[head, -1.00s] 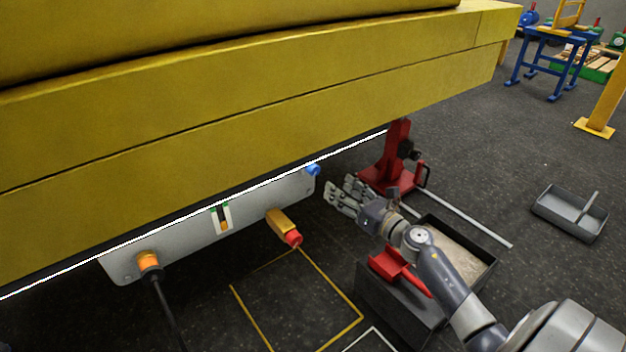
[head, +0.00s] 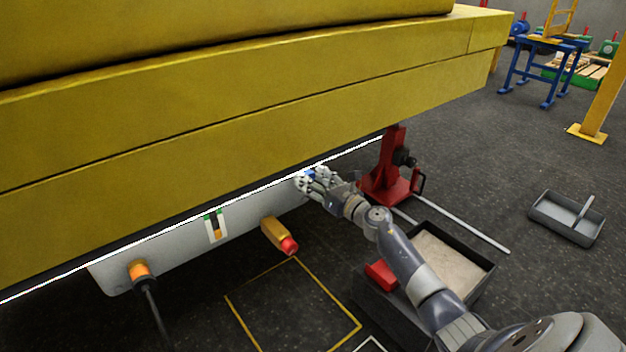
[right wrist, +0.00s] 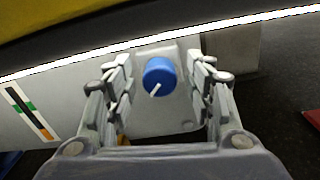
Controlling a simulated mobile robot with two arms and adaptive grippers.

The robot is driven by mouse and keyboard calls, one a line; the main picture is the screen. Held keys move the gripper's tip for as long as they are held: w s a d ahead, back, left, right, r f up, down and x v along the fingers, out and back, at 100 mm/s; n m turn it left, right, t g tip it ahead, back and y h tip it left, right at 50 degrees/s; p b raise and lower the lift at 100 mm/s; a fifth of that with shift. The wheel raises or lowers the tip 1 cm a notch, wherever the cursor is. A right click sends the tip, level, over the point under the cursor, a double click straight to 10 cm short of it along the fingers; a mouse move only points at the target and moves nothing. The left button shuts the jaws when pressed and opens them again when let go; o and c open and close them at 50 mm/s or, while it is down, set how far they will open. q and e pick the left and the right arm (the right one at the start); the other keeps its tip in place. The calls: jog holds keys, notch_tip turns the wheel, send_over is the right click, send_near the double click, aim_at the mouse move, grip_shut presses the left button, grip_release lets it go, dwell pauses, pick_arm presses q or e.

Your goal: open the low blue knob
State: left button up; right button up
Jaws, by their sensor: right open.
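The low blue knob (right wrist: 158,76) is on the right end of the grey panel (right wrist: 60,92), under the yellow boom. It has a white pointer mark slanting down and left. My right gripper (right wrist: 160,88) is open, with one finger set on each side of the knob and visible gaps to it. In the head view my right gripper (head: 312,180) is at the panel's right end, and its fingers mostly cover the knob. My left gripper does not show.
The yellow boom (head: 260,110) hangs low over the panel. A yellow handle with a red end (head: 279,236) and an orange plug (head: 138,270) with a black cable stick out from the panel. A red jack stand (head: 390,175) and a sand tray (head: 450,260) are near my right arm.

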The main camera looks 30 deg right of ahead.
jog(key=shift+c, duration=0.5)
jog(key=c, duration=1)
jog(key=shift+o, duration=0.2)
